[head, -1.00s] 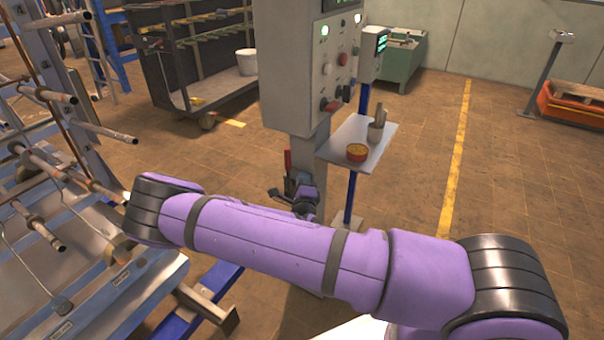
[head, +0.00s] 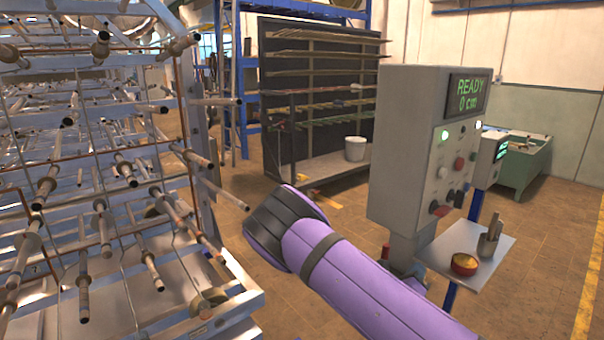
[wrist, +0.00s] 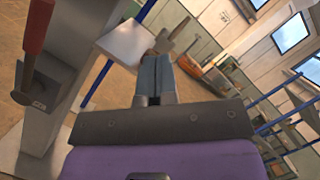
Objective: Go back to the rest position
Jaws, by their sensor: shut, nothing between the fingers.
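My gripper (wrist: 155,62) shows in the wrist view with its two grey-blue fingers together and nothing between them. It is in the air, to the right of a lever with a red handle (wrist: 37,25) and apart from it. In the head view my purple arm (head: 345,275) reaches up from the bottom edge to a black joint at the middle. The gripper itself is hidden there. The grey control box (head: 415,150) stands right of the arm, and its screen (head: 467,95) reads "READY 0 cm".
A metal rack (head: 165,325) with many protruding rods fills the left, close to my arm's black joint. A dark cart (head: 280,125) with a white bucket (head: 355,149) stands behind. Floor at right is open.

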